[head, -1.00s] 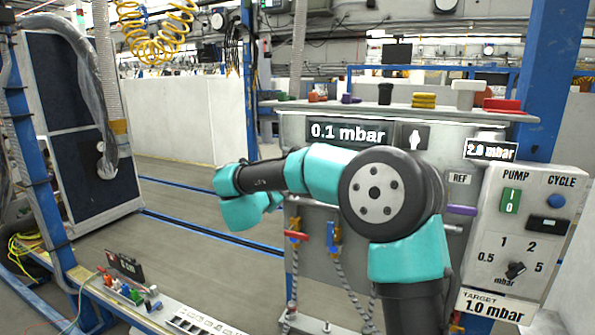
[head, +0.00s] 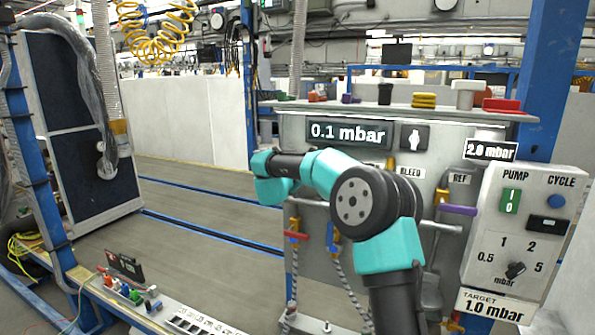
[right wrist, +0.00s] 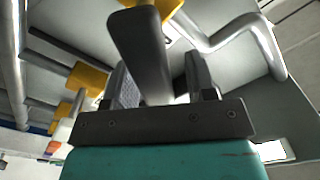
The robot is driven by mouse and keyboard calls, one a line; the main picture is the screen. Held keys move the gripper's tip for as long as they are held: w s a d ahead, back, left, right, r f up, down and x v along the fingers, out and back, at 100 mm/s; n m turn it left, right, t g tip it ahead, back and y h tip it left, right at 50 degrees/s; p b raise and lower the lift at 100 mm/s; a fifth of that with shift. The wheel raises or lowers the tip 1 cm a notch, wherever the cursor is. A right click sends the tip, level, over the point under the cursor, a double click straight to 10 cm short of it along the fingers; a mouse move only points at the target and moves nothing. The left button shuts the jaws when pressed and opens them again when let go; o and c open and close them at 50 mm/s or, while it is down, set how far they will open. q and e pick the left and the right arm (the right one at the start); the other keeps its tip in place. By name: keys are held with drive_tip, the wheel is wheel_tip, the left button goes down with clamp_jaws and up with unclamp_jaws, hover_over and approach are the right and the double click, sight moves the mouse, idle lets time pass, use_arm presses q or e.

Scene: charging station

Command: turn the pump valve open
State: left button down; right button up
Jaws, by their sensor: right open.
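The grey station panel (head: 300,265) carries several small valves. The purple lever (head: 459,210) sits under the REF label; a red handle (head: 295,235) and a blue one (head: 333,246) are lower left. No valve label reading PUMP shows in the head view; my right arm covers part of the panel. My right gripper (right wrist: 165,70) is open in the right wrist view; the head view hides it. A dark rounded bar (right wrist: 145,45), perhaps a valve handle, stands between its fingers, in front of a yellow valve body (right wrist: 165,5). I cannot tell contact. My left gripper is out of view.
A display (head: 348,133) reads 0.1 mbar. A control box (head: 485,215) with PUMP and CYCLE buttons is at right, above a TARGET 1.0 mbar label (head: 495,306). Bent pipes (right wrist: 235,35) and yellow valve bodies (right wrist: 88,78) surround the gripper.

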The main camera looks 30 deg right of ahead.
drive_tip(key=shift+c, duration=0.2)
clamp_jaws()
idle(0.3)
